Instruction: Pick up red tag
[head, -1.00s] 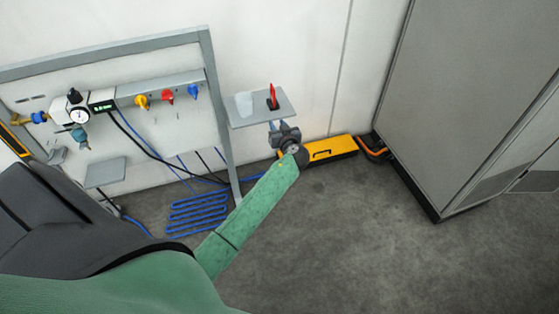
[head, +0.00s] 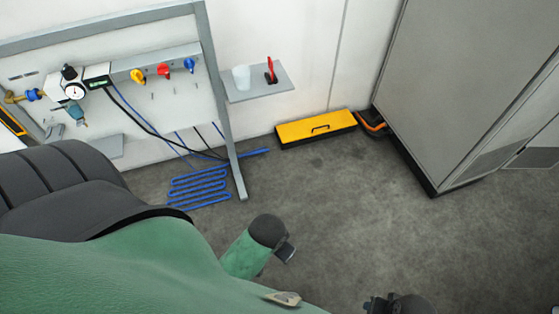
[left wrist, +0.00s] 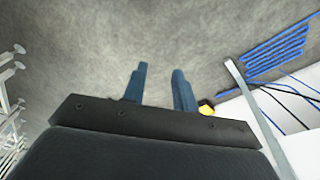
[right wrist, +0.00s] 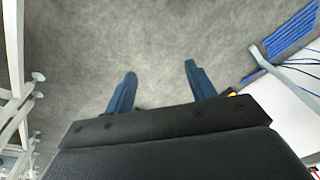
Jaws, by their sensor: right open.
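A thin upright red piece, which looks like the red tag (head: 270,66), stands in a dark base on the small grey wall shelf (head: 258,92). A whitish cup (head: 241,78) stands to its left. Parts of my arms are low in the head view, well away from the shelf, and my fingertips are not clear there. In the left wrist view my left gripper (left wrist: 159,80) has its fingers a little apart with nothing between them. In the right wrist view my right gripper (right wrist: 160,78) has its fingers wide apart and empty. The tag is in neither wrist view.
A grey-framed panel (head: 213,85) with a gauge and coloured knobs stands left of the shelf. Blue coiled hose (head: 198,186) is on the floor by it. A yellow case (head: 316,129) lies below the shelf. A large grey cabinet (head: 450,90) stands right. Middle floor is clear.

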